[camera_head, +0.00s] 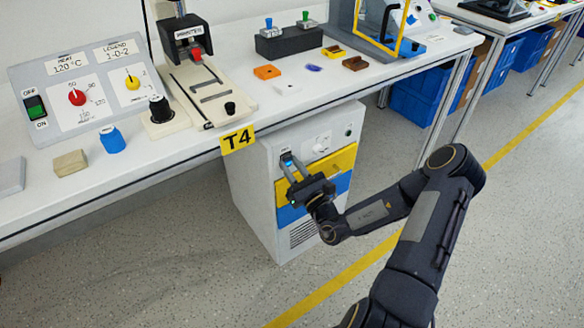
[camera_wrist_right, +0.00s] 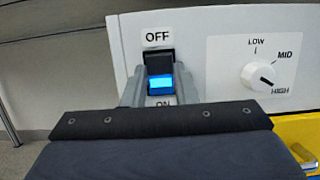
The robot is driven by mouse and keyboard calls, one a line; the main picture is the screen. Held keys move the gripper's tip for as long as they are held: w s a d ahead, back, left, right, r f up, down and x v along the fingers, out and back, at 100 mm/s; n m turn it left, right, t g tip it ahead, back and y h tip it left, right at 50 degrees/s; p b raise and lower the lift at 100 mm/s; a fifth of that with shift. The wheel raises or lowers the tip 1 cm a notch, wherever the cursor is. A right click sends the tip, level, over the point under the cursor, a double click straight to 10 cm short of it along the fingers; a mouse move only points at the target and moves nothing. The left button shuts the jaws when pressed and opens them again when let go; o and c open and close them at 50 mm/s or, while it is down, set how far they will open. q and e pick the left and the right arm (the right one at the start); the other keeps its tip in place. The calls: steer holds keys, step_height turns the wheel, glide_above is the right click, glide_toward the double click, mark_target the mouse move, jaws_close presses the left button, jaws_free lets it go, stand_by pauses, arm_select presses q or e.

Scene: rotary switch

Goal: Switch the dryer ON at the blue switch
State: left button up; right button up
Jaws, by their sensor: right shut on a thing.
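The dryer (camera_head: 262,195) is a white cabinet under the workbench, with a yellow drawer front and a blue one. Its blue switch (camera_head: 287,160) is a rocker at the panel's upper left. In the right wrist view the switch (camera_wrist_right: 160,82) has a black upper half under the OFF label and a bright blue lower half above the partly hidden ON label. My right gripper (camera_head: 289,167) reaches the panel, and its grey fingers (camera_wrist_right: 160,92) are shut on the switch, one on each side. I cannot tell which way the rocker tilts. My left gripper is not in view.
A white dial (camera_wrist_right: 260,76) marked LOW, MID and HIGH sits right of the switch. The workbench (camera_head: 185,150) edge with a T4 sign (camera_head: 238,139) overhangs the dryer. A console (camera_head: 80,88) with knobs stands on the bench. The floor in front is clear.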

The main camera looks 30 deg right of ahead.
steer(key=o, duration=1)
steer(key=shift+s, duration=0.1)
steer(key=p+v, duration=0.1)
steer(key=v, duration=0.6)
steer(key=shift+s+f, duration=0.1)
steer(key=shift+s, duration=0.2)
